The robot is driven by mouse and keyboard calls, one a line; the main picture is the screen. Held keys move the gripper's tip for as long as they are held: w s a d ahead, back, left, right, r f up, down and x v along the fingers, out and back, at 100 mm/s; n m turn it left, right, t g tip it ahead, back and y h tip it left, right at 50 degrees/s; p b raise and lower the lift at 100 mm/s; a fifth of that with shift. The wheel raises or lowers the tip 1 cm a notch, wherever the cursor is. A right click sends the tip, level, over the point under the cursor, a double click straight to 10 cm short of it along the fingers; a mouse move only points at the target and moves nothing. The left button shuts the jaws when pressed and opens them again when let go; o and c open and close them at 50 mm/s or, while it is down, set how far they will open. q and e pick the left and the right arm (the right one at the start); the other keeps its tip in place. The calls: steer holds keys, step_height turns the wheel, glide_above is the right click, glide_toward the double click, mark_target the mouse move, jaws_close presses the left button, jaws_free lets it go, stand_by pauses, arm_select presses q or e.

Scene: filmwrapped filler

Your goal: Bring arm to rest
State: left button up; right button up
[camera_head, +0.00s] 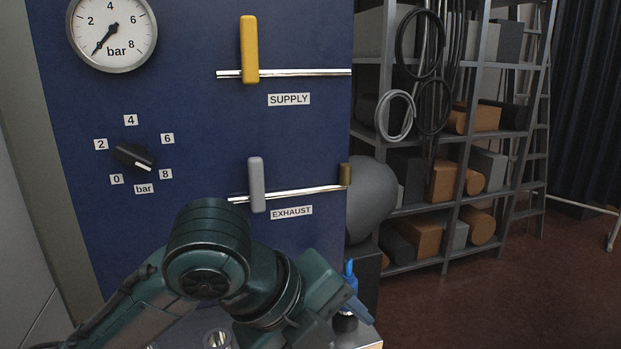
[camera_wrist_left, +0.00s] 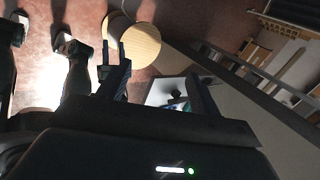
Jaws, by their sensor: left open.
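My left arm, dark green, comes in from the lower left in the head view and bends to the right in front of a blue panel (camera_head: 200,130). My left gripper (camera_head: 355,298) is at its end, low and right of the panel, partly hidden by the wrist. In the wrist view the two dark fingers of my left gripper (camera_wrist_left: 160,88) stand apart with nothing seen between them. The panel carries a gauge (camera_head: 113,32), a black knob (camera_head: 134,157), a yellow supply handle (camera_head: 249,50) and a grey exhaust handle (camera_head: 257,184). My right gripper is not in view.
Shelves (camera_head: 450,205) with boxes and hanging cables stand at the right. A grey rounded tank (camera_head: 370,200) is beside the panel. Red-brown floor (camera_head: 500,300) is open at the lower right. A round wooden top (camera_wrist_left: 144,46) shows in the wrist view.

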arm_select(q)
steer(key=s+a+f+n+t, duration=0.1)
steer(key=a+f+n, duration=0.4)
steer(key=f+n, duration=0.4)
steer(key=s+a+f+n+t, duration=0.1)
steer(key=a+f+n, duration=0.4)
steer(key=f+n, duration=0.45)
steer(key=s+a+f+n+g+y, duration=0.2)
steer(key=s+a+f+n+y, duration=0.4)
steer(key=s+a+f+n, duration=0.55)
steer(key=w+d+f+m+t+h+p, duration=0.2)
steer(key=w+d+f+t, duration=0.1)
steer(key=w+t, duration=0.3)
steer(key=shift+w+d+m+t+h, duration=0.3)
steer(key=shift+d+t+h, duration=0.15)
steer(key=shift+d, duration=0.45)
